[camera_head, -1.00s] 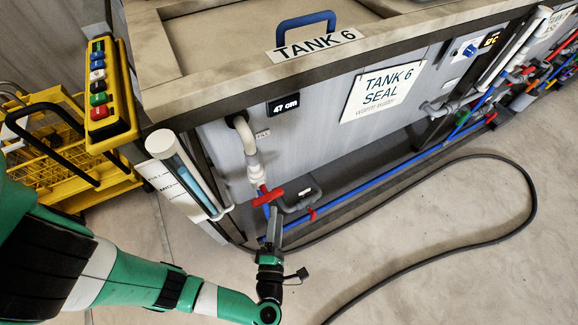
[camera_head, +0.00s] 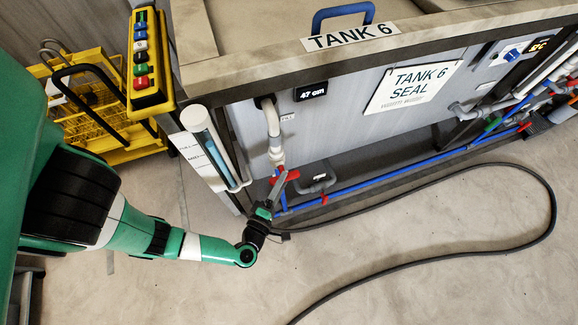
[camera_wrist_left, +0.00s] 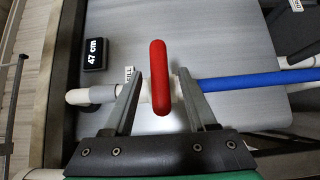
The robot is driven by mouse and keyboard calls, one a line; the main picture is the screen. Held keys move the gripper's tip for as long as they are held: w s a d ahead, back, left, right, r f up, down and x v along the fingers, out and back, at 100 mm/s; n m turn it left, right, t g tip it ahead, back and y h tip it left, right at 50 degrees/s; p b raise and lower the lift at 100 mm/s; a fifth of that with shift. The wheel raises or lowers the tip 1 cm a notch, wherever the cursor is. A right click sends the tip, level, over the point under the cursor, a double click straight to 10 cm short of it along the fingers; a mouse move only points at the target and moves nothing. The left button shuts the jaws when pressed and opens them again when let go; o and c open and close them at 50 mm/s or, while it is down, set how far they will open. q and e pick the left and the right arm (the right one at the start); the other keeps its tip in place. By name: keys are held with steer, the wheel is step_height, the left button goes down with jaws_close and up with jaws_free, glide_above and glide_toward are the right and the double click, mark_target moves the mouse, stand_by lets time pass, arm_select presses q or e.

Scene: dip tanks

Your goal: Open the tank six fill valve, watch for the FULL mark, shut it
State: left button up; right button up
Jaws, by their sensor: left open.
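The red fill valve handle (camera_head: 291,175) sits on the pipe under the FILL label (camera_head: 287,117) at tank six. In the left wrist view the red handle (camera_wrist_left: 160,78) stands upright in the picture between my fingers, with a gap visible on each side. My left gripper (camera_head: 280,183) is open at the valve and partly covers it in the head view; its two fingers also show in the left wrist view (camera_wrist_left: 158,88). The level display (camera_head: 311,91) reads 47 cm. The sight tube (camera_head: 213,148) at the tank corner holds bluish liquid beside a scale (camera_head: 187,146) with a MID mark. My right gripper is out of view.
A blue pipe (camera_head: 385,178) runs low along the tank front. A black hose (camera_head: 553,205) loops over the floor. A yellow button box (camera_head: 149,101) and a yellow cart (camera_head: 95,145) stand left. Open floor (camera_head: 400,265) lies in front.

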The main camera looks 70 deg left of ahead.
arm_select(q)
steer(key=b+x, duration=0.1)
steer(key=x, duration=0.4)
steer(key=shift+w, duration=0.1)
jaws_close()
